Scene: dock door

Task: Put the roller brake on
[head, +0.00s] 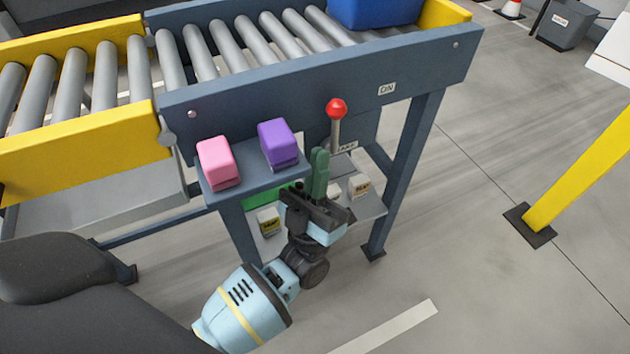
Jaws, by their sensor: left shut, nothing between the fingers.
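The roller brake lever is a short grey rod with a red ball knob (336,108), on the near side of the roller conveyor (320,75). It stands upright in the picture. A small plate marked "ON" (387,89) is on the side rail, up and right of the knob. A second small label (347,147) sits near the lever's foot, too small to read surely. My left gripper (320,160) has its green fingers shut and empty, pointing up, just below and left of the lever. I cannot tell whether they touch it. My right gripper is out of view.
A pink block (218,162) and a purple block (279,143) sit on a ledge left of the lever. Small boxes (359,185) stand on a lower shelf behind my gripper. A blue bin (374,10) is on the rollers. A yellow post (585,165) stands right; the floor between is clear.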

